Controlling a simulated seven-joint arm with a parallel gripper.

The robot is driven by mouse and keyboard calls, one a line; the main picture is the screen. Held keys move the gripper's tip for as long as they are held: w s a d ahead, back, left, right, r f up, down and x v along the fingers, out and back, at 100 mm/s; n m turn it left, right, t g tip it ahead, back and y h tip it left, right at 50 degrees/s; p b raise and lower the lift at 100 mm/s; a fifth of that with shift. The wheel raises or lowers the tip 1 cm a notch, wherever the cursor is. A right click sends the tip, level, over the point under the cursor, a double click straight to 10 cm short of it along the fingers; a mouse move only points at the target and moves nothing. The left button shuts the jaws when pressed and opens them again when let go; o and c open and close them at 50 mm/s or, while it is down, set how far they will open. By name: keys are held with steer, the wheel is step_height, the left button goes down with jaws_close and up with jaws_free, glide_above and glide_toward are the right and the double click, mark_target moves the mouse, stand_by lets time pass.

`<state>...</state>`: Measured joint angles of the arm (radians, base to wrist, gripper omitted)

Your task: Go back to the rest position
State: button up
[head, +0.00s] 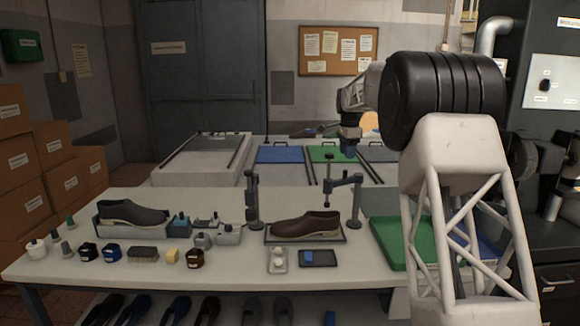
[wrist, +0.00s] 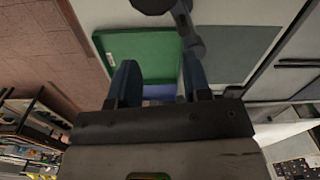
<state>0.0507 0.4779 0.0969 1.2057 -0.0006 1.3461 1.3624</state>
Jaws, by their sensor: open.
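My gripper (head: 349,151) hangs in the air over the back of the bench area in the head view, to the right of the middle. In the wrist view, its two dark blue fingers (wrist: 158,82) stand apart with nothing held between them. A green tray (wrist: 150,45) shows below and beyond the fingers, with a strip of blue between them. A brown shoe (head: 305,223) sits on a dark stand at the middle of the white table, well to the front left of my gripper. A grey shoe (head: 132,211) rests on a stand at the left.
The white table (head: 230,280) carries several small jars, a brush (head: 143,254) and a blue block (head: 318,257). Upright clamp posts (head: 252,200) flank the brown shoe. A green tray (head: 385,240) lies at the right. Blue and green mats (head: 280,155) lie behind.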

steer(key=s+a+r+n, duration=0.1)
steer(key=s+r+n, duration=0.15)
steer(key=s, duration=0.95)
steer(key=s+a+r+n+t, duration=0.1)
steer(key=s+r+n, duration=0.15)
steer(key=s, duration=0.85)
steer(key=s+a+r+n, duration=0.1)
steer(key=s+n, duration=0.2)
steer(key=s, duration=0.9)
steer(key=s+f+n, duration=0.2)
steer(key=s+f, duration=0.2)
steer(key=s, duration=0.8)
steer(key=s+a+f+n+t, duration=0.1)
steer(key=s+f+n, duration=0.2)
steer(key=s, duration=0.8)
steer(key=s+f+n, duration=0.3)
steer(key=s+f, duration=0.4)
steer(key=s, duration=0.5)
steer(key=shift+s+a+f, duration=0.15)
steer(key=shift+s+a, duration=0.2)
